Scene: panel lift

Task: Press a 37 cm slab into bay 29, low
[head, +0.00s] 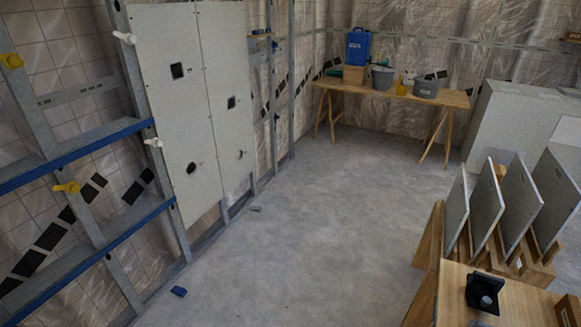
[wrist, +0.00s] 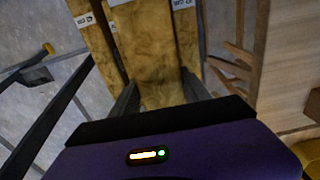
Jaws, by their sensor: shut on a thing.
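In the wrist view, my gripper (wrist: 160,86) is shut on a yellow-brown fibrous slab (wrist: 147,45), with one dark finger at each side of it. The slab's far end runs out of the top of the picture. Similar yellow-brown pieces with white labels stand close by, one on the left (wrist: 100,38) and one on the right (wrist: 187,40). In the head view, open bays of a metal stud frame (head: 83,228) with blue rails stand at the left. I cannot tell which is bay 29. My gripper and the slab are outside the head view.
White boards (head: 207,100) cover the stud wall beyond the open bays. Grey panels (head: 488,205) stand in a wooden rack at the right, behind a wooden table (head: 447,290). A trestle table (head: 400,92) stands at the back.

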